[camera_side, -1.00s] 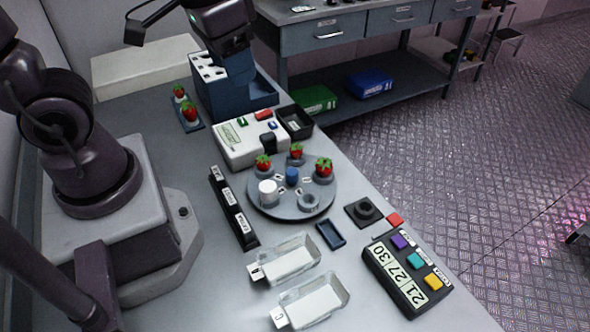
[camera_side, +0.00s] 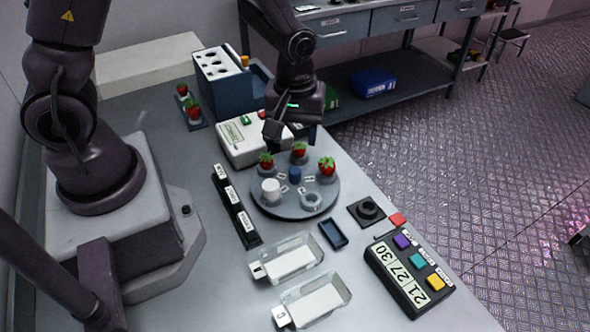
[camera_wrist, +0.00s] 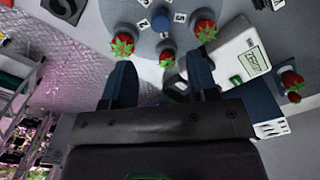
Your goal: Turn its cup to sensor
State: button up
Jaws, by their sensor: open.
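A round grey turntable (camera_side: 265,205) carries several holders around a blue centre knob (camera_side: 295,175). Three hold strawberries: one at left (camera_side: 266,161), one at back (camera_side: 299,150) and one at right (camera_side: 327,166). A white cup (camera_side: 270,190) stands at front left, and an empty ring holder (camera_side: 311,201) at front right. Small number tags lie between them. My gripper (camera_side: 293,133) is open and empty above the back of the turntable, near the white device. In the wrist view, my open fingers (camera_wrist: 162,82) flank the middle strawberry (camera_wrist: 167,59), apart from it. Which item is the sensor I cannot tell.
A white device (camera_side: 240,150) is behind the turntable, partly hidden by my gripper. A blue rack (camera_side: 225,95) and two strawberries (camera_side: 193,110) stand farther back. A black label rack (camera_side: 237,210), clear trays (camera_side: 290,262) and a button panel (camera_side: 405,280) lie around the front.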

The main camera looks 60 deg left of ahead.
aim_at(295, 170)
notch_tip(295, 170, down, 10)
jog(key=shift+f, duration=0.2)
grip_shut()
